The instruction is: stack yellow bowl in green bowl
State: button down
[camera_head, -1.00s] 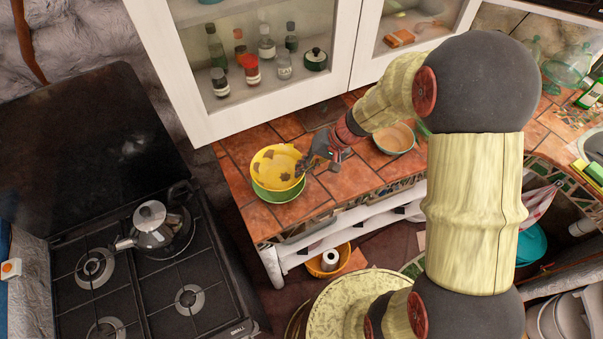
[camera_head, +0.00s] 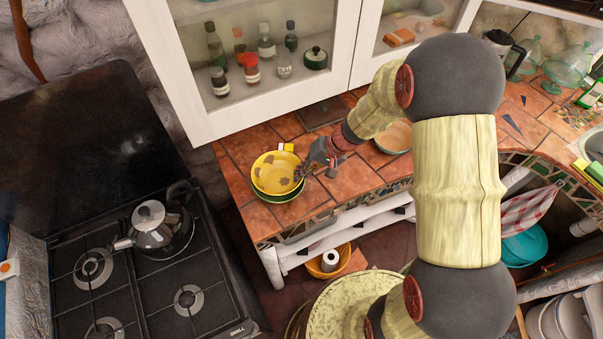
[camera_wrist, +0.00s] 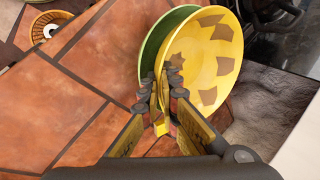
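The yellow bowl (camera_head: 276,172) with brown patches is over the green bowl (camera_head: 281,198) on the tiled counter. A thin green edge shows below it. In the wrist view the yellow bowl (camera_wrist: 208,62) overlaps the green bowl (camera_wrist: 160,38), whose rim shows along its left side. The yellow bowl looks at least partly inside the green one; I cannot tell whether it rests fully. My gripper (camera_head: 306,171) is at the yellow bowl's right rim. In the wrist view my gripper (camera_wrist: 163,88) has its fingertips close on both sides of that rim.
A tan bowl (camera_head: 394,138) stands to the right, partly behind my arm. A small white and orange item (camera_head: 286,147) is behind the bowls. A stove with a kettle (camera_head: 158,227) is at left. A glass-fronted cabinet (camera_head: 262,60) hangs behind.

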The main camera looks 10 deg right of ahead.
jog(key=shift+f+b, duration=0.35)
jog(key=shift+b, duration=0.1)
jog(key=c, duration=2.3)
grip_release()
